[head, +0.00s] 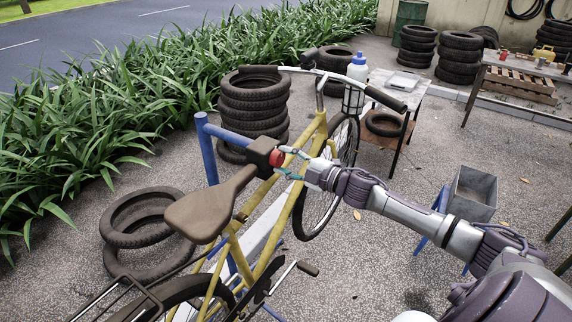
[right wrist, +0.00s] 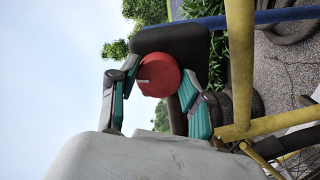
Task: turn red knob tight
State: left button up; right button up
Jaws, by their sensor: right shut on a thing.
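My right gripper (head: 284,162) reaches in from the right and is shut on the red knob, one teal-padded finger on each side. The right wrist view shows the round red knob (right wrist: 159,75) between the two fingers, with the dark clamp block (right wrist: 178,42) behind it. Whether the knob is tight cannot be seen. My left gripper is not in view.
The bicycle's brown saddle (head: 208,206) and yellow frame (head: 298,203) are close below my right gripper. A blue stand post (head: 207,150) rises on the left. A small table (head: 400,84), tyre stacks (head: 253,105) and a grey metal bin (head: 473,197) stand around.

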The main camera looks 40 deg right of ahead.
jog(key=shift+n+b, duration=0.35)
jog(key=shift+n, duration=0.65)
jog(key=o, duration=1.2)
jog(key=shift+c, duration=0.2)
jog(key=v, duration=1.2)
